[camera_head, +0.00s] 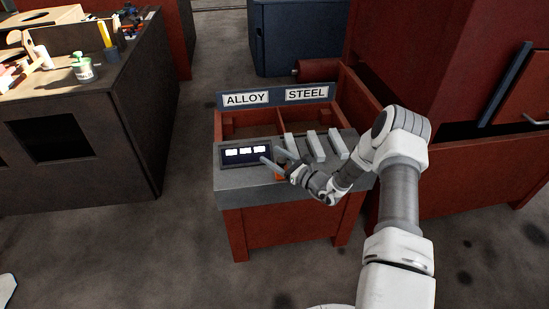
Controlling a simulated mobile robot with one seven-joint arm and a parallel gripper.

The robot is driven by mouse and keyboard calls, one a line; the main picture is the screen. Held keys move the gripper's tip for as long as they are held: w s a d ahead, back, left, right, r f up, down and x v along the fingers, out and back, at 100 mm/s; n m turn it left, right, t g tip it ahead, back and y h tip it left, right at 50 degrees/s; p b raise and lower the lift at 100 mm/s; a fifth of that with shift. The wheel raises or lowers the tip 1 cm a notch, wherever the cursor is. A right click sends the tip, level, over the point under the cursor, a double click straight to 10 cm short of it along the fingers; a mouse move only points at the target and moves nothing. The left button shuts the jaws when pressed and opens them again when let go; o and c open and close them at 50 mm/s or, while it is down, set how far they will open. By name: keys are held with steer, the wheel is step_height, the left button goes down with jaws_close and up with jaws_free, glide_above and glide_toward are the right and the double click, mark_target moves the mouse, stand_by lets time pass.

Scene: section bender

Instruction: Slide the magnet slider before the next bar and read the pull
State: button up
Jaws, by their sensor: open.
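My gripper (272,156) is over the front of the grey bench top (235,185), its fingers apart and pointing left. A small orange part (281,173), possibly the magnet slider, shows just below the fingers. The gripper hides much of it, and I cannot tell whether they touch. Three pale metal bars stand behind and to the right: a left bar (291,144), a middle bar (315,146) and a right bar (338,144). The left bar is closest to the fingers. A dark display (245,152) with three white readouts sits left of the gripper; its figures are too small to read.
Behind the bars are red bins under an ALLOY sign (246,99) and a STEEL sign (307,93). A dark workbench (88,130) with tools stands left. A large red cabinet (440,60) is close on the right. Floor between the benches is clear.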

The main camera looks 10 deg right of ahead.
jaws_close()
stand_by(0.3)
stand_by(1.1)
